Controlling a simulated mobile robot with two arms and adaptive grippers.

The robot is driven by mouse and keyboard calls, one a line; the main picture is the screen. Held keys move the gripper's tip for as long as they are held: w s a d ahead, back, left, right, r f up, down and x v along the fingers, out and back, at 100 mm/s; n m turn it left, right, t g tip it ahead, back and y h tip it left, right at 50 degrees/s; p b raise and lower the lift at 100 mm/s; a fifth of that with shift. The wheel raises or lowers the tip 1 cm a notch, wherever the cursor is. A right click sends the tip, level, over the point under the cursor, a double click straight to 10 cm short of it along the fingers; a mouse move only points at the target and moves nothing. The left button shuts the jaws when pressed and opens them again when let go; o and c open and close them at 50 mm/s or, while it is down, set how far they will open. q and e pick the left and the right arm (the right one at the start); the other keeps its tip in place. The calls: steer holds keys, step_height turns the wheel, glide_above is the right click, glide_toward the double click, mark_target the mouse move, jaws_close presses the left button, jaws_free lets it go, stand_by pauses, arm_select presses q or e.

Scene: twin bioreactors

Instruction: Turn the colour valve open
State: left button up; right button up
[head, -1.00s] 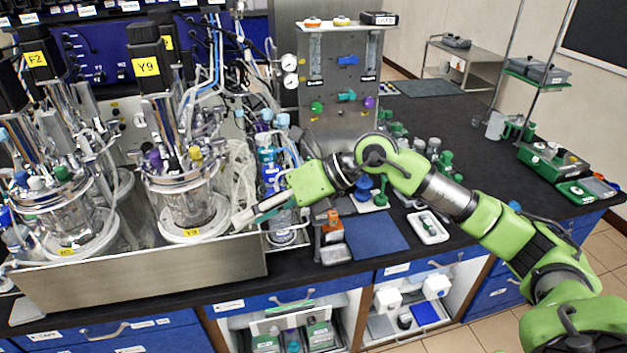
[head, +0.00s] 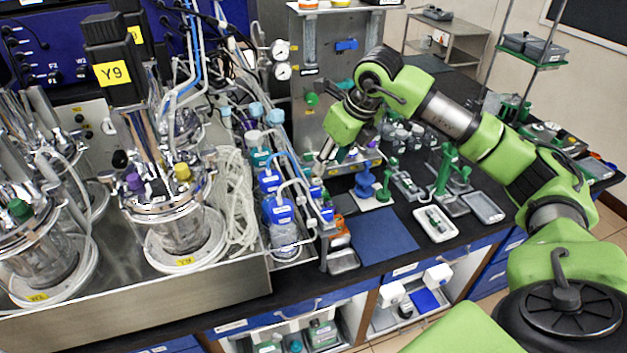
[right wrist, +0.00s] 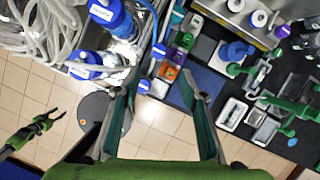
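A steel panel (head: 310,130) stands behind the bench in the head view, with a blue valve handle (head: 346,45) high up and a green knob (head: 312,99) at its left. I cannot tell which of these is the colour valve. My right arm covers the panel's middle and right side. My right gripper (head: 334,155) points down in front of the panel's lower part. In the right wrist view its two fingers (right wrist: 158,80) are wide apart with nothing between them. My left gripper (right wrist: 58,117) shows small at the left of that view, its fingers apart, over the floor.
Glass bioreactors (head: 172,225) stand in a steel tray on the left. Blue-capped bottles (head: 279,210) with tubing stand close left of my right gripper. A blue mat (head: 385,235), a white tray (head: 435,223) and green stands (head: 446,170) lie to the right. The mat is clear.

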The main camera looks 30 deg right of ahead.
steer(key=p, duration=0.2)
glide_toward(316, 190)
steer(key=f, duration=0.1)
steer(key=x, duration=0.2)
steer(key=p+x, duration=0.1)
steer(key=x, duration=0.1)
steer(key=shift+w+r, duration=0.1)
steer(key=shift+w, duration=0.15)
steer(key=shift+p+x, duration=0.6)
steer(key=shift+x, duration=0.5)
steer(key=shift+f, duration=0.25)
steer(key=shift+w+f, duration=0.1)
steer(key=shift+f, duration=0.15)
arm_select(q)
steer(key=s+r, duration=0.2)
steer(key=r, duration=0.1)
steer(key=s+r, duration=0.1)
steer(key=shift+r, duration=0.35)
arm_select(e)
jaws_close()
